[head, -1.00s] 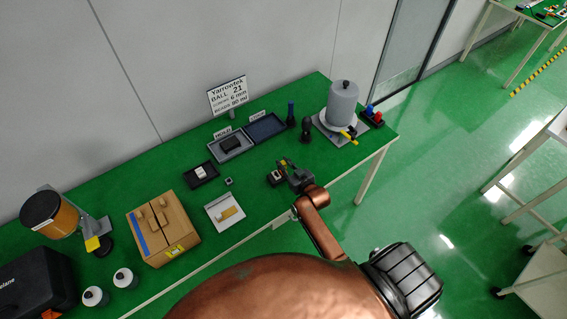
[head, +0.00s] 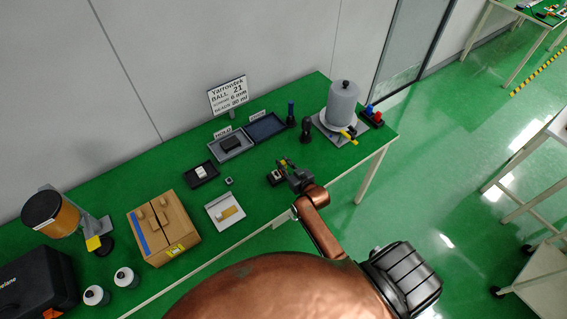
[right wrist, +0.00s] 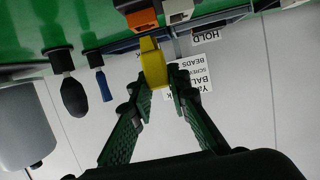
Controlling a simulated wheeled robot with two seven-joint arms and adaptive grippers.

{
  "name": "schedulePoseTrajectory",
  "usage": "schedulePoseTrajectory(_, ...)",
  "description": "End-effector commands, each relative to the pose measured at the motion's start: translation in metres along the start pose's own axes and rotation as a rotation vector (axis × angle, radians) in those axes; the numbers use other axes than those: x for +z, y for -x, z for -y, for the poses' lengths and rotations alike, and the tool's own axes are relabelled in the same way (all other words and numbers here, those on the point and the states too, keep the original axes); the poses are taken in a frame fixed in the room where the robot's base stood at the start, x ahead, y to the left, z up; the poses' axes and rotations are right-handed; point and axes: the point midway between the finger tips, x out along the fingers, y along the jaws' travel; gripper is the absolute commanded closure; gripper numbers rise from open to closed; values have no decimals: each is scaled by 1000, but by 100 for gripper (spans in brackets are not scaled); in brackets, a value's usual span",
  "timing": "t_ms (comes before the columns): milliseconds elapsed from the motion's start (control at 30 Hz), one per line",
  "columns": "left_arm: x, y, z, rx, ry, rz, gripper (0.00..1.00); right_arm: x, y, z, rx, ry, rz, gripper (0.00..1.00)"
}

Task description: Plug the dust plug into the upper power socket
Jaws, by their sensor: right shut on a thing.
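My right gripper (right wrist: 158,88) is shut on a small yellow piece that looks like the dust plug (right wrist: 152,62), held between the fingertips. The yellow piece points towards a small unit with an orange block (right wrist: 141,20) and a white-grey block (right wrist: 180,8), which look like the power sockets. Its tip is close to the orange block; I cannot tell whether they touch. In the head view the right gripper (head: 287,170) is beside the small dark socket unit (head: 275,178) near the table's front edge; the plug is too small to make out there. The left gripper is out of view.
The green table (head: 262,205) carries a dark tray (head: 189,181), a white tray (head: 212,221) and a cardboard box (head: 177,239) left of the gripper. A HOLD tray (head: 244,151), a dark bottle (head: 306,132) and a grey cylinder (head: 343,103) stand behind it.

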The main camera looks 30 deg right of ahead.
Motion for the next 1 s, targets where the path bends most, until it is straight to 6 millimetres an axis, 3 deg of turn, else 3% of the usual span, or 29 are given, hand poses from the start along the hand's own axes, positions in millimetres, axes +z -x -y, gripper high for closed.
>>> schedulePoseTrajectory(1000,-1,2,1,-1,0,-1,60,3,-1,0,0,0,-1,100)
